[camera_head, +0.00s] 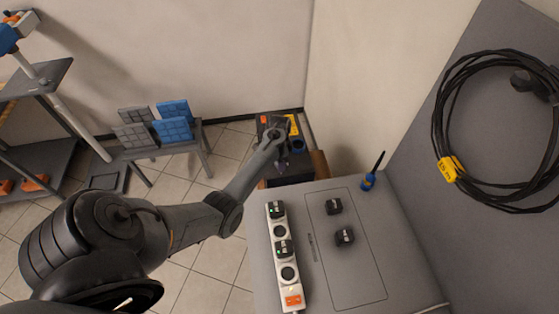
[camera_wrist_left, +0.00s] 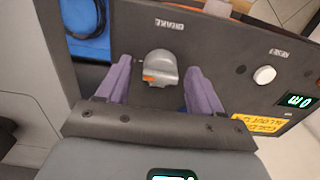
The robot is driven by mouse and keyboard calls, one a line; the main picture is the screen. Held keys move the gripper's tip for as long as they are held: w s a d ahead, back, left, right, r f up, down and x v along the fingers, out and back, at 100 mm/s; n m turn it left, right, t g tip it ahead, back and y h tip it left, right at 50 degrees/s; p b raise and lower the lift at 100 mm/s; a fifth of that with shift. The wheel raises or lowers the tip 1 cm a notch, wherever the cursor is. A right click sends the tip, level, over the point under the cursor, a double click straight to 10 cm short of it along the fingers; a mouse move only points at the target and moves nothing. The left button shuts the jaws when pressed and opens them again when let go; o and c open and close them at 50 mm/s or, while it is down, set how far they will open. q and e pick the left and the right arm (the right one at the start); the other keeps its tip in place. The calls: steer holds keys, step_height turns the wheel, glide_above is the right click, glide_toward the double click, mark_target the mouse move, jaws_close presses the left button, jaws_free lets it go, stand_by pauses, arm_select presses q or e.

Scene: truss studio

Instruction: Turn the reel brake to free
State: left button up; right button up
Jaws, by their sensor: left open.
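The reel brake is a grey knob (camera_wrist_left: 160,67) with an orange mark at one end, on a dark panel below a label that appears to read BRAKE (camera_wrist_left: 170,24). In the left wrist view my left gripper (camera_wrist_left: 158,72) is open, with one purple finger on each side of the knob. Gaps show between the fingers and the knob; I cannot tell how deep the fingertips reach. In the head view my left gripper (camera_head: 282,161) is at the dark reel unit (camera_head: 295,172) beyond the table, and my wrist hides the knob. My right gripper is not in view.
The panel also has a white RESET button (camera_wrist_left: 264,75), a green display (camera_wrist_left: 299,101) and a yellow label (camera_wrist_left: 257,124). A grey table (camera_head: 345,285) holds a power strip (camera_head: 281,258), black blocks (camera_head: 345,236) and a blue-black tool (camera_head: 369,180). A cable coil (camera_head: 440,120) hangs at right.

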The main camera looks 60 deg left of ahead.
arm_select(q)
steer(key=shift+f, duration=0.25)
steer(key=c, duration=1.1)
steer(key=shift+o, duration=0.2)
steer(key=shift+r+n+p, duration=0.25)
steer(key=shift+n+p, duration=0.95)
steer(key=shift+p, duration=0.1)
steer(key=n+p, duration=0.2)
steer(key=n, duration=0.1)
steer(key=n+p, duration=0.1)
steer(key=n, duration=0.2)
steer(key=shift+p, duration=0.35)
steer(key=n+p, duration=0.1)
steer(key=n, duration=0.1)
steer(key=shift+f+n, duration=0.1)
steer(key=shift+n, duration=0.3)
steer(key=n, duration=0.3)
steer(key=shift+n, duration=0.3)
steer(key=shift+f+n+p, duration=0.1)
steer(key=shift+n+p, duration=0.2)
steer(key=shift+n, duration=1.2)
